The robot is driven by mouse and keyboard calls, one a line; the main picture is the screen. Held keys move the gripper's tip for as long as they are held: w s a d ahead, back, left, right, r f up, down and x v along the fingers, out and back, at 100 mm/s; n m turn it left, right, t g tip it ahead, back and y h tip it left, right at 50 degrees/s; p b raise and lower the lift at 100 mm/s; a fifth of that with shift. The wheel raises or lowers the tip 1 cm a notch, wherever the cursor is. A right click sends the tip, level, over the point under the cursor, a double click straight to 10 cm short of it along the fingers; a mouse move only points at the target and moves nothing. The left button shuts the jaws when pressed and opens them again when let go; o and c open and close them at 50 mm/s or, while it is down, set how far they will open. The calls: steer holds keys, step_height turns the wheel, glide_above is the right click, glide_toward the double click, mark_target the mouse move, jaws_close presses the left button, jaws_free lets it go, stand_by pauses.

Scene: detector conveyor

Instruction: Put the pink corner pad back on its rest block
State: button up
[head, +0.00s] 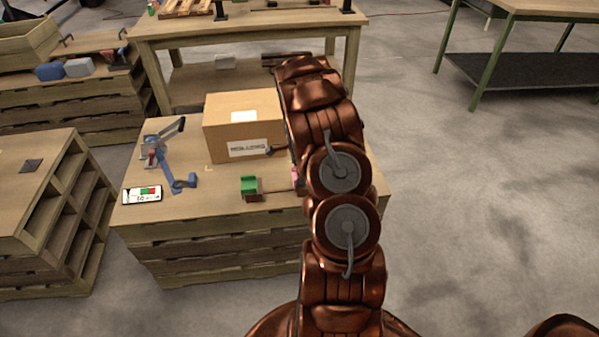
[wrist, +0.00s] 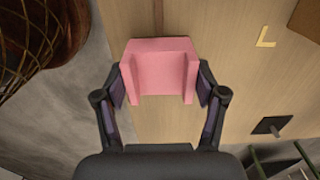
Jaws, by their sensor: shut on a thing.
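The pink corner pad (wrist: 160,68) is an L-shaped or U-shaped block with raised sides. It sits between the fingers of my gripper (wrist: 162,90) in the wrist view, which are shut on it from left and right. In the head view a sliver of the pad (head: 296,178) shows at the left edge of my arm, over the front right of the pallet table; my arm hides the gripper there. A small dark square piece (wrist: 271,125) lies on the wood at right in the wrist view. I cannot tell whether it is the rest block.
A cardboard box (head: 243,125) stands behind on the pallet table (head: 220,235). A green pad (head: 250,188) lies left of the pink one, with a thin brown strip (head: 277,191) between them.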

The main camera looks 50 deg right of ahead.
steer(key=shift+f+b, duration=0.4)
steer(key=shift+f, duration=0.55)
steer(key=o, duration=1.3)
step_height(320, 180, up, 12)
steer(key=shift+f, duration=0.1)
